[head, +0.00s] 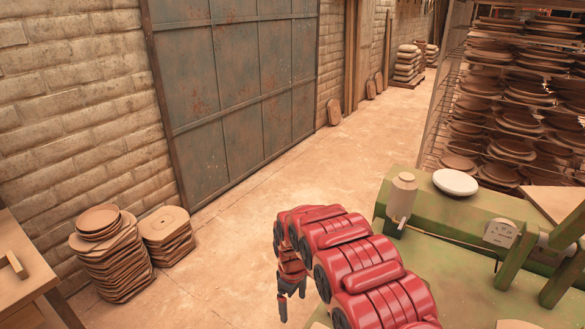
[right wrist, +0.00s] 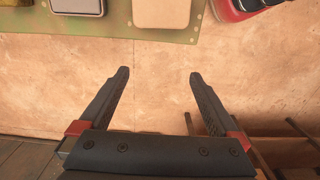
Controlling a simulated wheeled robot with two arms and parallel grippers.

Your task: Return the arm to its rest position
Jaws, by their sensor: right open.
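My right arm, red, comes in from the bottom of the head view and bends over beside the green machine. Its gripper (head: 291,296) hangs down over the open floor, to the left of the machine. In the right wrist view my right gripper (right wrist: 156,95) has its two dark fingers spread wide, with only bare floor between them. It holds nothing and touches nothing that I can see. My left gripper does not show in either view.
The green machine (head: 462,215) stands at right, with a beige canister (head: 402,197) and white disc (head: 455,182) on it. Racks of brown plates (head: 505,95) rise behind. Stacked boards (head: 112,262) and a wooden table (head: 25,275) are at left. The floor (head: 235,235) between is clear.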

